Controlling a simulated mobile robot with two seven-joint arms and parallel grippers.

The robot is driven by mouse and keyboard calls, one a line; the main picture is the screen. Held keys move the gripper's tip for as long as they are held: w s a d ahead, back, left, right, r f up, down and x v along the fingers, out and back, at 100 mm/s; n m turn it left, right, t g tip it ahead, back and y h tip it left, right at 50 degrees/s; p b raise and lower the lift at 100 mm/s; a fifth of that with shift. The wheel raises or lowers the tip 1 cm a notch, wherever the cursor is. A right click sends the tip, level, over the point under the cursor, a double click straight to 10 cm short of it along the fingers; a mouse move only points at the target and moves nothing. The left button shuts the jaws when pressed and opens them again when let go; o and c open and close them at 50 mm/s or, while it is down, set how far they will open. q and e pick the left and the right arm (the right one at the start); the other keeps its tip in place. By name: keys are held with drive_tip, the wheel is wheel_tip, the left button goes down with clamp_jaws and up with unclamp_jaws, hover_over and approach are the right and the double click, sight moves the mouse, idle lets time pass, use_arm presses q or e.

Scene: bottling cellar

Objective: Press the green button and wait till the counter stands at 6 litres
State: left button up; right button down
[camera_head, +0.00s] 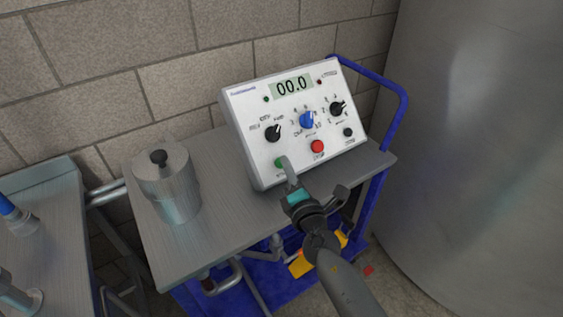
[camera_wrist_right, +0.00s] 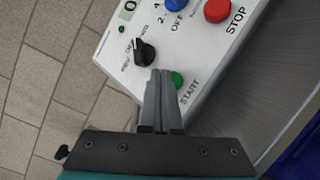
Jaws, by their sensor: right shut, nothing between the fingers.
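The white control box (camera_head: 259,116) stands on a grey cart top, and its counter display (camera_head: 292,86) reads 00.0. The green START button (camera_head: 281,162) is at the lower left of its face; it also shows in the right wrist view (camera_wrist_right: 177,79), partly behind my fingers. My right gripper (camera_head: 287,163) is shut and empty, its fingertips right at the green button. In the right wrist view the fingers (camera_wrist_right: 162,75) overlap the button's left edge. I cannot tell whether they touch it. My left gripper is not in view.
The red STOP button (camera_head: 317,146) sits right of the green one, with a blue knob (camera_head: 306,120) and black knobs above. A lidded metal pot (camera_head: 169,185) stands on the cart top (camera_head: 219,223). A large metal tank (camera_head: 480,130) bounds the right side; a brick wall stands behind.

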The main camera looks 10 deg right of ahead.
idle(0.8)
drive_tip(key=shift+w+a+f+b, duration=0.1)
drive_tip(key=shift+w+f+b, duration=0.2)
drive_tip(key=shift+b, duration=0.05)
drive_tip(key=shift+w+a+f+b, duration=0.15)
drive_tip(key=shift+w+f+b, duration=0.2)
drive_tip(key=shift+b, duration=0.1)
idle(0.6)
drive_tip(key=shift+r, duration=0.1)
drive_tip(key=shift+s+d+r+p, duration=0.25)
drive_tip(key=shift+s+r+p, duration=0.3)
drive_tip(key=shift+s+p, duration=0.15)
drive_tip(key=s+r+p, duration=0.1)
drive_tip(key=s+d+r+p, duration=0.1)
drive_tip(key=s+r+p, duration=0.1)
drive_tip(key=shift+s+d+r, duration=0.1)
drive_tip(key=shift+s+r, duration=0.05)
drive_tip(key=shift+s, duration=0.05)
idle(0.5)
